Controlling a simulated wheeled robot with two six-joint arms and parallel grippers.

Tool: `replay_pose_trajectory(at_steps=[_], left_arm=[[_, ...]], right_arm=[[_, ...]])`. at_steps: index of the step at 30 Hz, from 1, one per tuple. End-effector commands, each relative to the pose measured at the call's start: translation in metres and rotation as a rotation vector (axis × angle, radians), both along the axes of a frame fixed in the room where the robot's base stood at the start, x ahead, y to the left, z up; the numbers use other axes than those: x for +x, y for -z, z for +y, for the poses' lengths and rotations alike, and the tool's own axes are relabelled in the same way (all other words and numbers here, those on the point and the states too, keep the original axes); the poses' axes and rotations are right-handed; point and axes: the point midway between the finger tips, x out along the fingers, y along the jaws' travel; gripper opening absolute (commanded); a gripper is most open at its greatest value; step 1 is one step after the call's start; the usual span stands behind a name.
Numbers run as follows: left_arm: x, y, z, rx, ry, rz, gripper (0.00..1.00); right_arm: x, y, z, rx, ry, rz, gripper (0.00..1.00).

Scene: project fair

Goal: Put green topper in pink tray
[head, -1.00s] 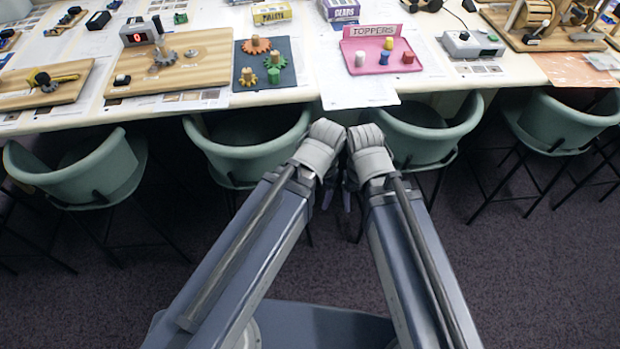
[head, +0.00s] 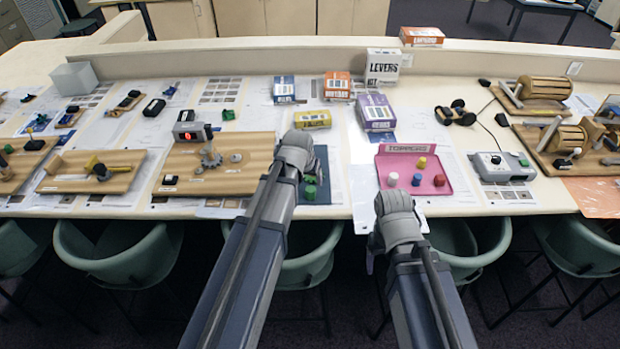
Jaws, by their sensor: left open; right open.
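The pink tray (head: 455,176), labelled TOPPERS, stands on the table right of centre. It holds a yellow, a red, a white and a blue topper. A small green piece (head: 310,192), which looks like the green topper, is on the dark blue mat (head: 320,160) left of the tray. My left gripper (head: 297,146) is over the mat, just above the green piece in the picture, and hides much of the mat. My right gripper (head: 396,214) is at the table's front edge, in front of the tray. Both are open; their fingers are mostly hidden from this view.
A wooden board with gears (head: 225,150) lies left of the mat. A grey box with a dial (head: 505,167) stands right of the tray. Yellow (head: 312,119) and purple (head: 376,112) boxes stand behind. Green chairs (head: 125,255) line the front edge.

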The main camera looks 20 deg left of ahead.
Motion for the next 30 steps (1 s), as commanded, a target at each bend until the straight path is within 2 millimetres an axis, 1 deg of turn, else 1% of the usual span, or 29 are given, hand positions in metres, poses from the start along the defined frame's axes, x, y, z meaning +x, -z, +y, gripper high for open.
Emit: replay_pose_trajectory(at_steps=[5,13,20,23,30], left_arm=[[0.002,0.003,0.001,-0.001,-0.002,-0.003,0.76],[0.010,0.026,0.000,0.000,-0.001,-0.001,0.76],[0.011,0.027,0.000,0.000,-0.001,-0.001,0.76],[0.013,0.034,-0.001,0.000,-0.001,-0.001,0.76],[0.023,0.063,-0.004,0.000,-0.002,-0.001,0.76]], right_arm=[[0.000,0.004,0.000,0.000,0.000,0.000,0.75],[0.000,0.026,0.000,0.000,0.001,0.000,0.75],[0.000,0.027,0.000,0.000,0.001,0.000,0.75],[0.000,0.034,0.000,0.000,0.001,0.000,0.75],[0.000,0.063,0.000,0.000,0.001,0.000,0.75]])
